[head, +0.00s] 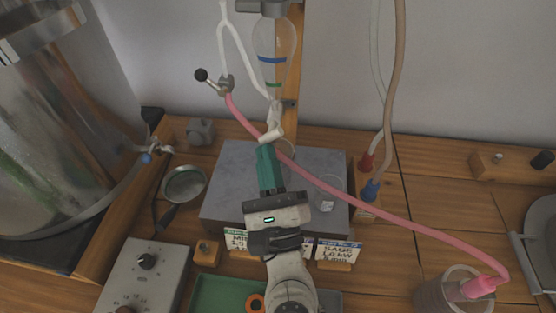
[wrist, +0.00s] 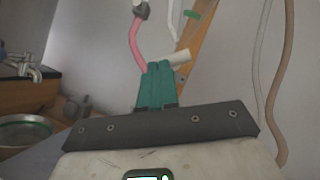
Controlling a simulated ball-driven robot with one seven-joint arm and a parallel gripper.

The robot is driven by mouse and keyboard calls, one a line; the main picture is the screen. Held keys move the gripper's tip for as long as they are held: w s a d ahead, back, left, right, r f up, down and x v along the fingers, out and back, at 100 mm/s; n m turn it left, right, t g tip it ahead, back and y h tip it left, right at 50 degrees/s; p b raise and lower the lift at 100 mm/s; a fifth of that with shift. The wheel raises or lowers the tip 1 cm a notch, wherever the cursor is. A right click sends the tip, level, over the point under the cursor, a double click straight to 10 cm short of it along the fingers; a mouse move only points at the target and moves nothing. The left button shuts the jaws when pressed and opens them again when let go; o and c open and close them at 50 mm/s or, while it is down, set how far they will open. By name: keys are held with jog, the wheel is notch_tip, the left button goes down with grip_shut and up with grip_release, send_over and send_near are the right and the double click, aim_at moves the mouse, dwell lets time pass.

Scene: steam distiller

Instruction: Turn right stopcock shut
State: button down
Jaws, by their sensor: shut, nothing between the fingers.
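A white stopcock (head: 273,122) sits under the glass separator bulb (head: 273,45); I take it as the right stopcock. Its pale cylindrical end (wrist: 179,57) shows in the wrist view, close behind my fingertips. My gripper (head: 265,149) has green fingers shut together with nothing between them, just below the stopcock. Its fingertips (wrist: 160,66) appear to meet or nearly meet the pale end; contact is unclear. To the left, a grey stopcock (head: 226,85) with a black-knobbed lever (head: 201,75) joins the white Y-tube and the pink hose (head: 350,202).
The pink hose slants behind my gripper to a jar (head: 452,292) at lower right. A grey block (head: 230,184) with a glass beaker (head: 330,188) lies beneath. A large glass vessel (head: 55,120) stands left. Label cards (head: 338,251) and a control box (head: 145,275) are in front.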

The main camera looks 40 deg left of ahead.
jog(key=shift+a+m+t+h+b, duration=0.2)
jog(key=shift+m+t+h+b, duration=0.2)
jog(key=shift+m+t+b, duration=0.6)
jog(key=m+t+h, duration=0.1)
jog(key=m, duration=0.1)
jog(key=m+t+h+b, duration=0.1)
jog(key=m, duration=0.1)
jog(key=m+t+h+b, duration=0.1)
jog(key=m, duration=0.1)
jog(key=shift+s+a+r+m, duration=0.2)
jog(key=shift+s+a+m, duration=0.1)
jog(key=shift+a, duration=0.05)
jog(key=shift+a+r, duration=0.1)
jog(key=shift+r, duration=0.05)
dwell(0.3)
